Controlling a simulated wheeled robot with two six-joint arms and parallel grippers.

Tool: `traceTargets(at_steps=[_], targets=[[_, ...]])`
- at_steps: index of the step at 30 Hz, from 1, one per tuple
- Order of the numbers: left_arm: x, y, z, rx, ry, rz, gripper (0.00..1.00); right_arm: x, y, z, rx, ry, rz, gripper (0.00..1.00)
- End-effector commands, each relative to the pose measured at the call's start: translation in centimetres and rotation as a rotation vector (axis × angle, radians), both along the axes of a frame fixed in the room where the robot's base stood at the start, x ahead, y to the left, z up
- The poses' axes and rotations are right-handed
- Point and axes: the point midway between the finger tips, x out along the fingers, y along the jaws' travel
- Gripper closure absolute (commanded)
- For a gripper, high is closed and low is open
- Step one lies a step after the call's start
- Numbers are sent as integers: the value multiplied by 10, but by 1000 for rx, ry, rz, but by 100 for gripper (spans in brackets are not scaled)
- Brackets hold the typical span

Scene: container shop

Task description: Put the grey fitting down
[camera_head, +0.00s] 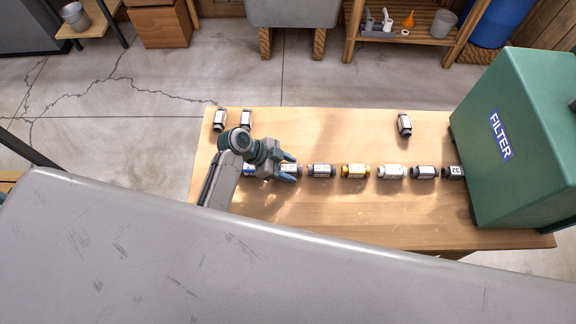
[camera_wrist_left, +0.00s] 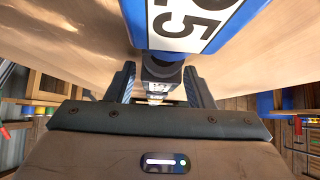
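My left gripper (camera_head: 289,170) is low over the table, at the left part of a row of fittings. Its fingers point right and lie on either side of a dark grey fitting with a pale label (camera_head: 296,170). In the left wrist view this grey fitting (camera_wrist_left: 161,70) lies between the two fingertips (camera_wrist_left: 160,82). Whether the fingers press on it or stand slightly apart is unclear, as is whether it touches the table. A blue fitting with a white label (camera_wrist_left: 187,22) fills the top of that view. My right gripper is not in view.
The row continues right with a dark fitting (camera_head: 321,170), a yellow one (camera_head: 355,170), a white one (camera_head: 391,172) and more dark ones (camera_head: 424,172). Separate fittings stand behind (camera_head: 219,119), (camera_head: 404,124). A green FILTER box (camera_head: 520,130) covers the wooden table's (camera_head: 330,135) right end.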

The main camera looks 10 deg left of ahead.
Motion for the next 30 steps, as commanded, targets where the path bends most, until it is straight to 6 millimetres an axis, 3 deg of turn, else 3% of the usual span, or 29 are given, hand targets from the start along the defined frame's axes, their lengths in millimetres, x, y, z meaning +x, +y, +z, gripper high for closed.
traceTargets(at_steps=[13,24,30], targets=[[-1,7,7,3,-3,1,48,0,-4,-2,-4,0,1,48],[-11,61,60,5,-5,-1,48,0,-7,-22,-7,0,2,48],[-15,78,80,2,-3,-1,48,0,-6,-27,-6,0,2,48]])
